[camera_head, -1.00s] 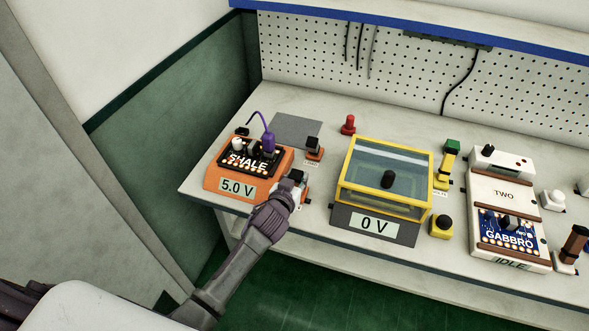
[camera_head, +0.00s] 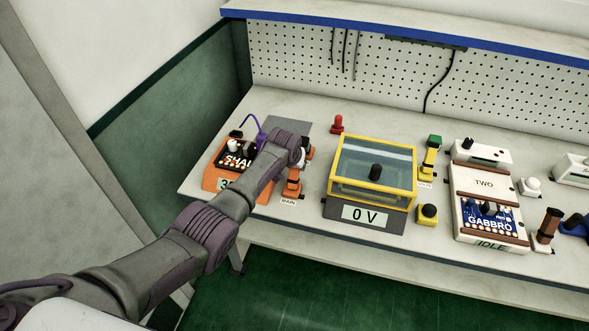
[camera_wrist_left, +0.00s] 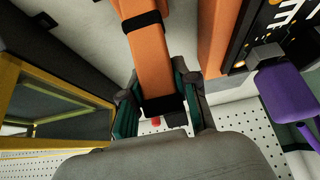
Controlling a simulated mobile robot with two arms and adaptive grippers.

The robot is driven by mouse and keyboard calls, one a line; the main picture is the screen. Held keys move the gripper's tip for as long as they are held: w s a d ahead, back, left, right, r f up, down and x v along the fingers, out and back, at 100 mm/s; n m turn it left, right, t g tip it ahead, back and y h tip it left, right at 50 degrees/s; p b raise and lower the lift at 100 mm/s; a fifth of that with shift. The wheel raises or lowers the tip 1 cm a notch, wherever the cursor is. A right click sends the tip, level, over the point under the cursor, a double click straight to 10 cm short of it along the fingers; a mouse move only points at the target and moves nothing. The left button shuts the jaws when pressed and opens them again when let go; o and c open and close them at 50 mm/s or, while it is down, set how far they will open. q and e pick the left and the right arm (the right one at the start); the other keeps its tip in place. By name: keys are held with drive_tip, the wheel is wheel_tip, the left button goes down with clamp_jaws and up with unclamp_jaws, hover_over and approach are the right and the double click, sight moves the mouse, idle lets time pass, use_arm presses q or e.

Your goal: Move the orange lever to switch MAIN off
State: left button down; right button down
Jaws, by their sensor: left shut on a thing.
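An orange lever (camera_head: 292,187) with a black band stands beside the orange SHALE unit (camera_head: 211,180), just behind the MAIN label (camera_head: 288,202). In the left wrist view, the orange lever (camera_wrist_left: 154,65) runs down into my left gripper (camera_wrist_left: 162,108). Its fingers are shut on the lever's black-banded end, one on each side. In the head view, my left gripper (camera_head: 301,152) is over the lever's far part and hides it. My forearm covers part of the SHALE unit and its display. My right gripper is not in view.
A yellow-framed clear box (camera_head: 372,165) with a 0 V display stands right of the lever. A purple plug (camera_wrist_left: 285,95) sits close beside my gripper. A red post (camera_head: 337,124) stands behind. The GABBRO unit (camera_head: 487,218) is farther right.

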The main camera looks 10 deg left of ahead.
use_arm(q)
drive_tip(key=shift+w+f, duration=0.1)
drive_tip(key=shift+f, duration=0.05)
idle(0.4)
drive_tip(key=c, duration=0.8)
unclamp_jaws()
drive_tip(key=shift+w, duration=0.1)
drive_tip(key=shift+c, duration=0.2)
drive_tip(key=v, duration=1.2)
drive_tip(key=shift+w, duration=0.15)
